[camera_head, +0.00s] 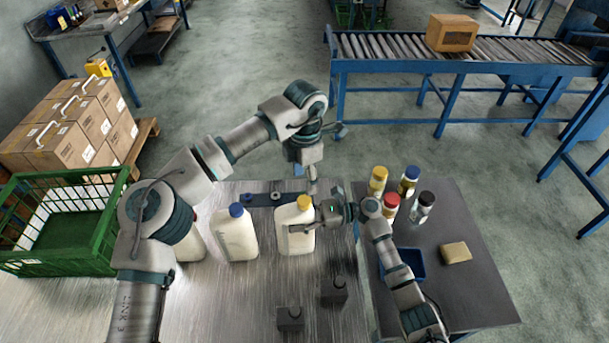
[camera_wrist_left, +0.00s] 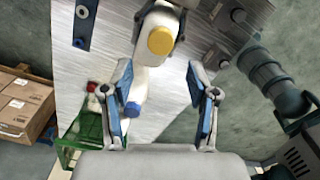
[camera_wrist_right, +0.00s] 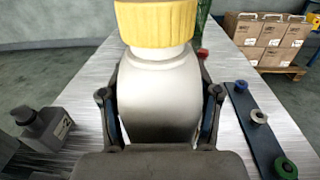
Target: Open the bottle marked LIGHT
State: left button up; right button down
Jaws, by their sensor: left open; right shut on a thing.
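A white jug with a yellow cap (camera_head: 304,202) stands upright on the metal table. No LIGHT marking is readable on any jug. My right gripper (camera_head: 308,222) is shut on this jug below its cap; the right wrist view shows the jug body (camera_wrist_right: 158,95) between the fingers, with the yellow cap (camera_wrist_right: 156,22) above. My left gripper (camera_head: 310,186) is open and empty above the cap, pointing down. In the left wrist view, the yellow cap (camera_wrist_left: 161,41) lies beyond the open fingers, apart from them.
A blue-capped jug (camera_head: 237,240) stands to the left; another jug is mostly hidden behind my left arm. A dark strip with coloured rings (camera_head: 262,199) lies behind. Two dark blocks (camera_head: 290,318) (camera_head: 333,289) sit in front. The right table holds several small bottles (camera_head: 390,206) and a blue tray (camera_head: 408,262).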

aim_at(304, 199)
pick_arm(q)
notch_tip(304, 199, down, 8)
dwell(0.5)
grip_shut()
jog(key=shift+s+r, duration=0.15)
jog(key=shift+s, duration=0.05)
jog(key=shift+r, duration=0.2)
dwell(0.6)
jog(key=shift+r, duration=0.9)
